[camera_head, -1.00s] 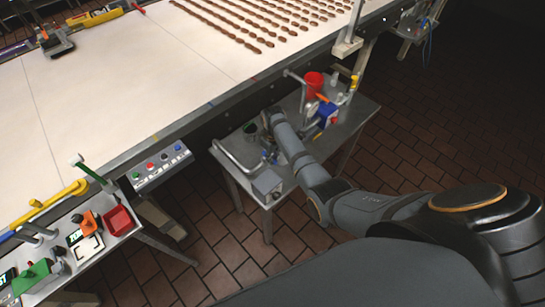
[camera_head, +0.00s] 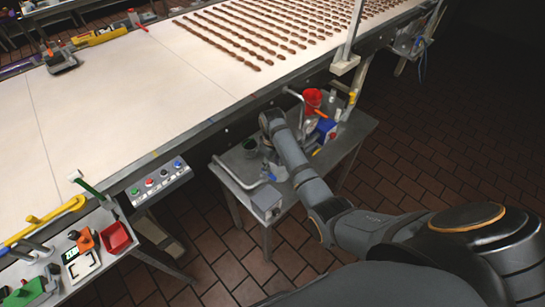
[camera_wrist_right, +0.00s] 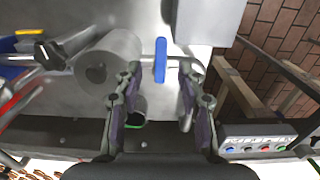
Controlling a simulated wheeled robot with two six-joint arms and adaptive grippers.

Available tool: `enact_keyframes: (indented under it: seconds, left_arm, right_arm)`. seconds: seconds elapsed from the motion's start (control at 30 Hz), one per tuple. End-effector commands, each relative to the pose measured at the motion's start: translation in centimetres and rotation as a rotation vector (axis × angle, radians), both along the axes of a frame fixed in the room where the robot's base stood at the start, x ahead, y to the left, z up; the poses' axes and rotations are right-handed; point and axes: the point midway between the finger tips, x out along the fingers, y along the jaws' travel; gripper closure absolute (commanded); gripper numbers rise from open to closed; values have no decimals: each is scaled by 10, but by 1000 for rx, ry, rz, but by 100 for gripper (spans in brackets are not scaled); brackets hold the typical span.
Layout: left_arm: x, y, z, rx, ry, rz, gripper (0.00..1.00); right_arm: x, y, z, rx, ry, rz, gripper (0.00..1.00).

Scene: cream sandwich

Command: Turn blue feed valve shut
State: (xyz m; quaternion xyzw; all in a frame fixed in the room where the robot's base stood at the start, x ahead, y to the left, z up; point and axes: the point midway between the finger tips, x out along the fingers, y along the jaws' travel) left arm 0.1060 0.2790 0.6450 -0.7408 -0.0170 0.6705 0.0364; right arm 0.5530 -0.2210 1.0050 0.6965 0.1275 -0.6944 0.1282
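The blue feed valve handle (camera_wrist_right: 160,60) shows in the right wrist view as a narrow blue bar across a thin metal pipe. My right gripper (camera_wrist_right: 159,70) is open, with one finger on each side of the handle; I see a gap on both sides and cannot tell its depth. In the head view a small blue part (camera_head: 270,177) shows beside my right arm, low over the small metal table (camera_head: 350,135); the fingers are mostly hidden by the arm. My left gripper is not in view.
A red cup (camera_head: 312,98) stands on the small table's far side. The conveyor (camera_head: 120,90) runs behind, with a button panel (camera_head: 160,181) on its front.

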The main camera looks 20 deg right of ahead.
Motion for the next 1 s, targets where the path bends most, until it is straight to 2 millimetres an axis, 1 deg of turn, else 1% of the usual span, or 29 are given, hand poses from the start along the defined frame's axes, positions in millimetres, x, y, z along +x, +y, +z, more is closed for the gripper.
enact_keyframes:
  seconds: [0.03, 0.13, 0.2, 0.33, 0.5, 0.9, 0.97, 1.0]
  left_arm:
    - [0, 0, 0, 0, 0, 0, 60]
    - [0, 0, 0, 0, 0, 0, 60]
    - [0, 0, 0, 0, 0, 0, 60]
    - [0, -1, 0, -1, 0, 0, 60]
    - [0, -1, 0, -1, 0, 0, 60]
    - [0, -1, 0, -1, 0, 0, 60]
    - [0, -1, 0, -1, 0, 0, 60]
    - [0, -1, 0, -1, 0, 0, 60]
  right_arm:
    - [1, 0, 13, 0, -5, 0, 60]
    - [1, 0, 36, 0, -5, 0, 60]
    - [1, 0, 48, 0, -5, 0, 60]
    - [1, 0, 61, 0, -2, 0, 60]
    - [0, -1, 65, -1, -1, 0, 60]
    - [0, -1, 64, -2, -2, -1, 60]
    - [-5, -2, 60, -4, -7, -8, 60]
    - [-13, -4, 54, -7, -13, -20, 60]
